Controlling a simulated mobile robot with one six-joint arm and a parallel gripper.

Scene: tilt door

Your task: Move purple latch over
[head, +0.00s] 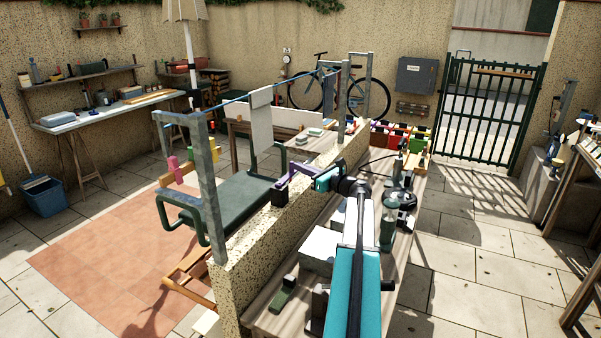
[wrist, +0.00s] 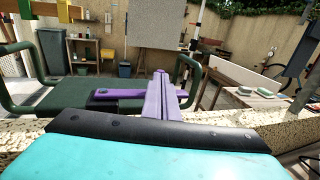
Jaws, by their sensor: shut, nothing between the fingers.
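My gripper (wrist: 159,74) has purple fingers, pressed together at the centre of the wrist view, in front of the dark and teal housing. A flat purple bar (wrist: 118,93), seemingly the purple latch, runs left from the fingers. It has a dark round spot near its left end, and a short purple piece shows on the fingers' right. Whether the fingers touch the bar I cannot tell. In the head view my gripper (head: 290,178) is over the low wall, next to a dark block (head: 279,194). Finger and latch are hard to tell apart there.
The speckled low wall (head: 236,272) lies below my gripper. Beyond it is a dark green panel with a tubular frame (head: 160,215), and pink (head: 172,164) and yellow pieces. A metal post (head: 207,190) stands on the wall. Paved floor is free at the right.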

